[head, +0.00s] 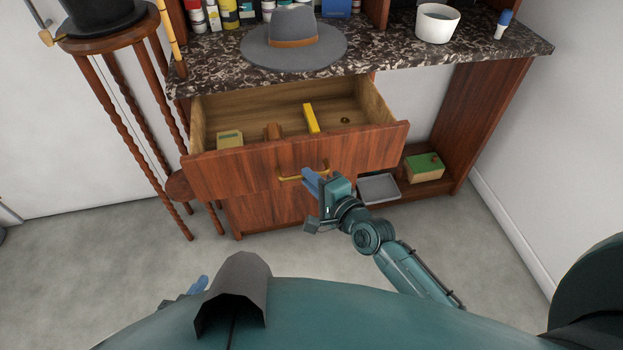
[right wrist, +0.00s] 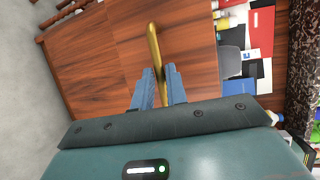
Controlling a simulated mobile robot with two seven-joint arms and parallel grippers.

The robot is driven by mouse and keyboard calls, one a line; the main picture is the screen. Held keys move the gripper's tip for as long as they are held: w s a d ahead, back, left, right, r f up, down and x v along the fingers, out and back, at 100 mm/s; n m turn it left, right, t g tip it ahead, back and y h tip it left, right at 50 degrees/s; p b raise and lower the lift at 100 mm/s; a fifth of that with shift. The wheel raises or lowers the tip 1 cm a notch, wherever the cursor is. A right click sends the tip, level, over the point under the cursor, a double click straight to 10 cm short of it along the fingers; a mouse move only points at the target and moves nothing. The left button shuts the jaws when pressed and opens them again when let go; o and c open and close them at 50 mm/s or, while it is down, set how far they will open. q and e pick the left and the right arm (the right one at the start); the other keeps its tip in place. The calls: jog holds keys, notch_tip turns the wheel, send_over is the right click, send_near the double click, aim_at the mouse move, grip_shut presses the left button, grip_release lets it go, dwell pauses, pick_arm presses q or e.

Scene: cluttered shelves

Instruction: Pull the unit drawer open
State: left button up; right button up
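The unit drawer (head: 290,162) is a wooden drawer under the dark stone top, and it stands well open with its inside showing. Its brass handle (head: 303,175) is on the front and also shows in the right wrist view (right wrist: 153,45). My right gripper (head: 313,185) is at the handle. In the right wrist view its blue fingers (right wrist: 160,88) lie close on both sides of the handle, which fills the gap. My left gripper (head: 187,291) shows only partly at the bottom left, away from the unit, mostly hidden by my body.
A grey hat (head: 293,60) and white bowl (head: 437,23) rest on the stone top (head: 380,55). A stand (head: 110,40) with a dark hat is left.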

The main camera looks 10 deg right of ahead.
jog(key=o, duration=0.3)
jog(key=shift+o, duration=0.2)
pick_arm(q)
jog(key=shift+r+p, duration=0.15)
jog(key=shift+p, duration=0.15)
pick_arm(e)
jog(key=v, duration=1.3)
pick_arm(q)
jog(key=shift+r, duration=0.1)
pick_arm(e)
jog(key=shift+s+r, duration=0.1)
jog(key=shift+r, duration=0.1)
